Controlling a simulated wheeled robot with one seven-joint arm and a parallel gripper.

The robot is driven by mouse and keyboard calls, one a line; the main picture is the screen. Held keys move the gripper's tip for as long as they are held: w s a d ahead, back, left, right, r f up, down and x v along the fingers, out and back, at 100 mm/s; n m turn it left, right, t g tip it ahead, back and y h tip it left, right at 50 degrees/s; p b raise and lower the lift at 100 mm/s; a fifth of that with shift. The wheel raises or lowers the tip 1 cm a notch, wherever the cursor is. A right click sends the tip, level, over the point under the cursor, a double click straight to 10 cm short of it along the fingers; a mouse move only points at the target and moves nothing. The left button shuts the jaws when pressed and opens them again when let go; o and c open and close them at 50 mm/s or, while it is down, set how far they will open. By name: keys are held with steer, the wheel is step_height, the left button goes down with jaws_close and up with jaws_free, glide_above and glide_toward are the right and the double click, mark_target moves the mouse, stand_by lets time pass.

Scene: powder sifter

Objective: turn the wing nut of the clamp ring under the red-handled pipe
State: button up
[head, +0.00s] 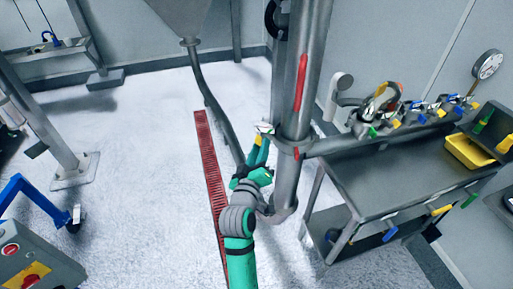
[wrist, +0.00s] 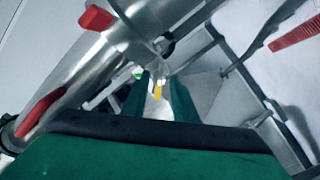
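The steel pipe (head: 309,60) stands upright, with a long red handle (head: 301,82) and a shorter red one (head: 296,153) on it. The wrist view shows the pipe (wrist: 78,72) slanting, with red handles (wrist: 96,18) on it. A clamp ring (wrist: 135,42) circles the pipe, with small metal parts at its side that look like the wing nut (wrist: 161,47); its exact shape is unclear. My gripper (head: 264,129) is at the pipe's left side, near the ring's height. In the wrist view its green fingers (wrist: 158,80) are apart, just short of the metal parts, with nothing clearly held.
A grey cart (head: 400,174) with valves, clamps and a yellow bin (head: 468,150) stands right of the pipe. A funnel (head: 184,14) with a sloping tube is behind on the left. A red floor grate (head: 210,170) runs left of my arm.

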steer(key=v, duration=1)
steer(key=shift+a, duration=0.3)
steer(key=s+f+m+g+y, duration=0.1)
steer(key=s+f+y, duration=0.3)
steer(key=s+f, duration=1.15)
steer(key=s+d+m, duration=0.1)
steer(key=s+m, duration=0.1)
steer(key=s, duration=0.9)
steer(key=s+d+f+m+g, duration=0.1)
steer(key=s+m, duration=0.2)
steer(key=s, duration=0.8)
steer(key=shift+d, duration=0.25)
